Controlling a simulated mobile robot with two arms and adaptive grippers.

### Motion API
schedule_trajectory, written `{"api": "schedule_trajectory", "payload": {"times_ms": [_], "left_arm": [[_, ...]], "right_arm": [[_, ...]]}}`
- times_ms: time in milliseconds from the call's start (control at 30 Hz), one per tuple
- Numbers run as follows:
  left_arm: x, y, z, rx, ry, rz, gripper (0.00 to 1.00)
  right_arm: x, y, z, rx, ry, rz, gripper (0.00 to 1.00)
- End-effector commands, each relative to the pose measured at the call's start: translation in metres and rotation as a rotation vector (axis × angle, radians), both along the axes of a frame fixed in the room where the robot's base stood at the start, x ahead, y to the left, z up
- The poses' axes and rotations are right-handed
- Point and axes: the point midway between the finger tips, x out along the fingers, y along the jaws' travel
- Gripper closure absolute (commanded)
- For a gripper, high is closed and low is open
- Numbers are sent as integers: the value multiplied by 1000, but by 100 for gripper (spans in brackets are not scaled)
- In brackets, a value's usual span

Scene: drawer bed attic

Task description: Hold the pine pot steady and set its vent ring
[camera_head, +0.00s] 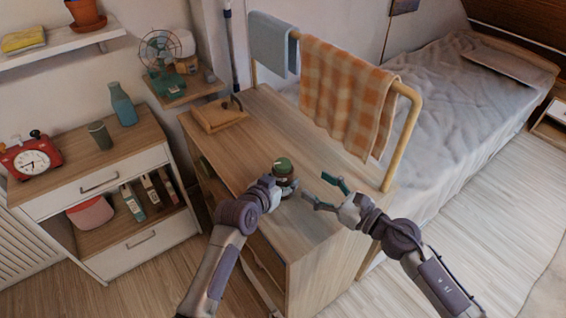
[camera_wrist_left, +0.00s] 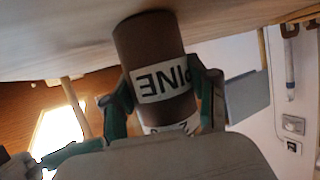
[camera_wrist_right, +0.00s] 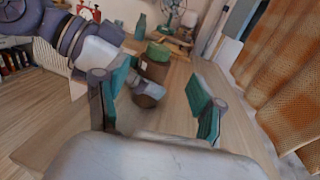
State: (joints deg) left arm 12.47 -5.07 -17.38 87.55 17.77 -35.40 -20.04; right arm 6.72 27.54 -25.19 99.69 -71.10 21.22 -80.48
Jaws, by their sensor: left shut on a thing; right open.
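The pine pot (camera_head: 286,182) is a brown cylinder with a green top (camera_head: 283,164), standing upright on the wooden cabinet top. In the left wrist view the pot (camera_wrist_left: 150,42) appears upside down, with a white label reading "PINE". My left gripper (camera_wrist_left: 165,92) is shut around the pot's side. In the right wrist view the pot (camera_wrist_right: 154,68) and its green top (camera_wrist_right: 158,50) show beyond my open fingers. My right gripper (camera_head: 326,192) is open and empty, apart from the pot and to its right. I cannot make out a separate vent ring on the green top.
A brown wooden object (camera_head: 218,115) lies at the back of the cabinet top (camera_head: 285,125). A rail with an orange checked towel (camera_head: 345,90) and a blue-grey cloth (camera_head: 272,45) borders its right side. The bed (camera_head: 440,95) is behind it. The cabinet top's front right is clear.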

Motion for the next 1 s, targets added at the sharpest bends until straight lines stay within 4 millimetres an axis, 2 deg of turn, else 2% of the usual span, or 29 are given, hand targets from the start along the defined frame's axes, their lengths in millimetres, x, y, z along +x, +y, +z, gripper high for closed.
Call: {"api": "schedule_trajectory", "payload": {"times_ms": [533, 700, 1000], "left_arm": [[0, 0, 0, 0, 0, 0, 82], [0, 0, 0, 0, 0, 0, 82], [0, 0, 0, 0, 0, 0, 82]], "right_arm": [[65, 72, 1, 2, -1, 2, 32], [75, 83, 0, 1, 1, 2, 32], [77, 86, 0, 0, 0, 2, 32]]}}
